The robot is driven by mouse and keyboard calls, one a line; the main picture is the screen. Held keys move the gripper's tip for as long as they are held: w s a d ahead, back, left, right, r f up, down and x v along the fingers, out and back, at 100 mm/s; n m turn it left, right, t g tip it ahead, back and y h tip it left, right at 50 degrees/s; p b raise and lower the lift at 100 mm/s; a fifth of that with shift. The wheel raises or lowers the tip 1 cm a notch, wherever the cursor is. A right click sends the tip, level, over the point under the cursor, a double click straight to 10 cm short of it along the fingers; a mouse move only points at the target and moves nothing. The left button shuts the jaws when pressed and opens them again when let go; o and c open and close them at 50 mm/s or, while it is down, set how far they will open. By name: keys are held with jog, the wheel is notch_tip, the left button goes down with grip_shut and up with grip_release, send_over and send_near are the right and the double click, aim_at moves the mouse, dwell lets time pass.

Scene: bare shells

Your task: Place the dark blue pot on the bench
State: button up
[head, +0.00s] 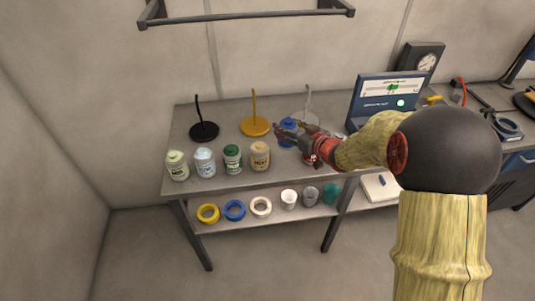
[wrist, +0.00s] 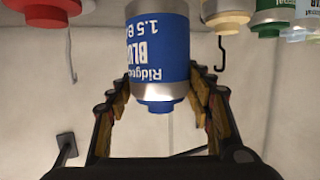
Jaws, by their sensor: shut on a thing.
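The dark blue pot (head: 288,127) is in my gripper (head: 286,135) over the grey bench (head: 228,112) in the head view. In the wrist view the pot (wrist: 158,50) has a blue label with white lettering, appears upside down in the picture, and sits between the two fingers of my gripper (wrist: 160,92). The fingers close around its sides. The fingers cover part of the pot in the head view. I cannot tell whether its base touches the bench top or is a little above it.
Pale green (head: 177,166), light blue (head: 205,162), green (head: 232,158) and tan (head: 260,156) pots line the bench's front. A red pot (head: 310,158) is partly hidden by my arm. Black (head: 204,131) and orange (head: 254,126) stands are behind.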

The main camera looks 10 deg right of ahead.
aim_at(287, 146)
notch_tip(287, 146, down, 9)
jog(key=b, duration=0.3)
jog(key=shift+f, duration=0.15)
jog(key=o, duration=1.2)
jog(key=shift+s+f, duration=0.1)
jog(key=shift+c, duration=0.2)
